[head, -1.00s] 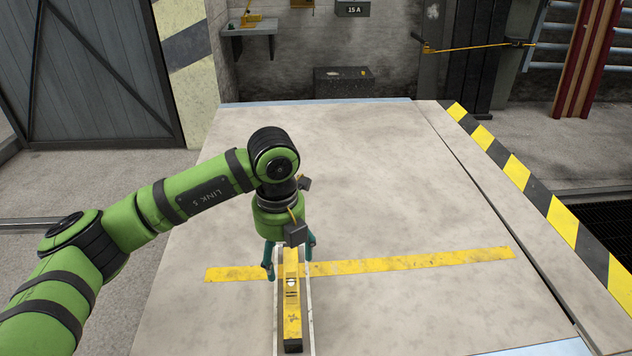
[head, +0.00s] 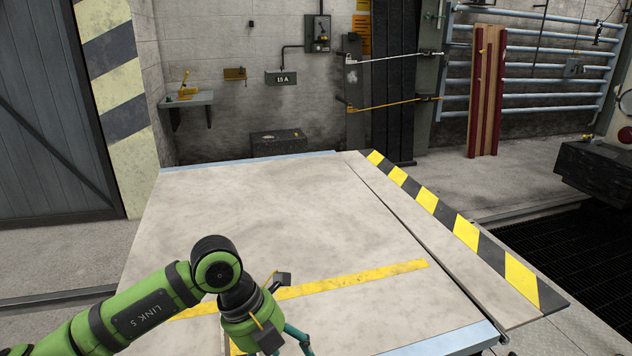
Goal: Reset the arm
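My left arm comes in from the lower left, over the pale worktop (head: 255,215). Its gripper (head: 292,342) hangs at the bottom edge of the head view, tilted toward the lower right. A teal finger shows, but the fingertips are cut off or hidden, so its opening cannot be read. A small yellow piece (head: 235,348), probably the end of the yellow level, shows just left of the gripper at the bottom edge. Most of it is hidden or out of frame. My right gripper is not in view.
A yellow stripe (head: 370,275) crosses the worktop, whose far part is bare. A black-and-yellow edge (head: 465,232) runs along the right, beside a dark grating (head: 560,250). A wall shelf (head: 188,100) and a dark box (head: 278,141) stand behind.

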